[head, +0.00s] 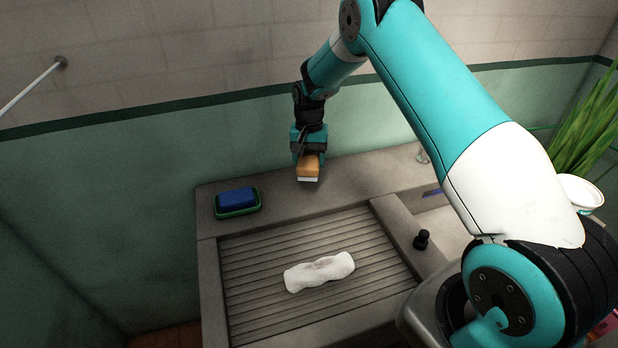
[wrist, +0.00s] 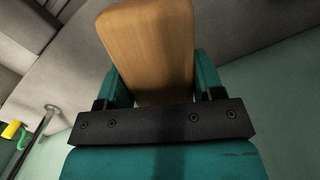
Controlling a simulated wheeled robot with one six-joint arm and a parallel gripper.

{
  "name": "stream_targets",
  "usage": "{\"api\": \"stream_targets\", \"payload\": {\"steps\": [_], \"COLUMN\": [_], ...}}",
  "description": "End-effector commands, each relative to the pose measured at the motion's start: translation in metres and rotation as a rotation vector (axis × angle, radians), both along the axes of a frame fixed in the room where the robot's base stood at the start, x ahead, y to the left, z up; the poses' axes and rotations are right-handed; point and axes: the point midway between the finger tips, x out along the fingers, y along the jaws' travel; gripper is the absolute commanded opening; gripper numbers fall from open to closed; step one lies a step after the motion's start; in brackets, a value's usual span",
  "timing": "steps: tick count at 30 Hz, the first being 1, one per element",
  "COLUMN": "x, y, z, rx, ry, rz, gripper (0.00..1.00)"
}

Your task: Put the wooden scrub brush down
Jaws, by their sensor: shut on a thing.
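The wooden scrub brush (head: 309,166) is in my gripper (head: 308,157), over the back ledge of the sink unit in the head view. Its orange-brown wooden back is up and its pale bristles point down. The wrist view shows the wooden back (wrist: 150,45) between the two teal fingers of my gripper (wrist: 160,85), which is shut on it. The bristles are hidden in the wrist view. In the head view I cannot tell whether the bristles touch the ledge (head: 365,172) or hang just above it.
A blue sponge (head: 238,197) lies in a green dish (head: 238,212) left on the ledge. A white cloth (head: 319,272) lies on the ribbed drainboard (head: 250,258). A black stopper (head: 421,240) stands right of it. A potted plant (head: 590,125) is far right. The ledge around the brush looks clear.

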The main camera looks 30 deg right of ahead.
Motion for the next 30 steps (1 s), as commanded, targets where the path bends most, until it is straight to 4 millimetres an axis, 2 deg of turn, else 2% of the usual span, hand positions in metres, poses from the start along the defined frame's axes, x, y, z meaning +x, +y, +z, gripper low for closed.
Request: {"api": "stream_targets", "payload": {"steps": [4,10,16,29,30], "x": [0.000,0.000,0.000,0.001,0.001], "y": [0.000,0.000,0.000,0.000,0.000], "z": [-0.030,-0.049,-0.077,-0.088,-0.086], "rx": [0.000,0.000,0.000,0.000,0.000], "ry": [0.002,0.000,0.000,-0.001,-0.001], "rz": [0.001,0.002,0.002,0.002,0.002], "gripper": [0.27,0.27,0.27,0.27,0.70]}}
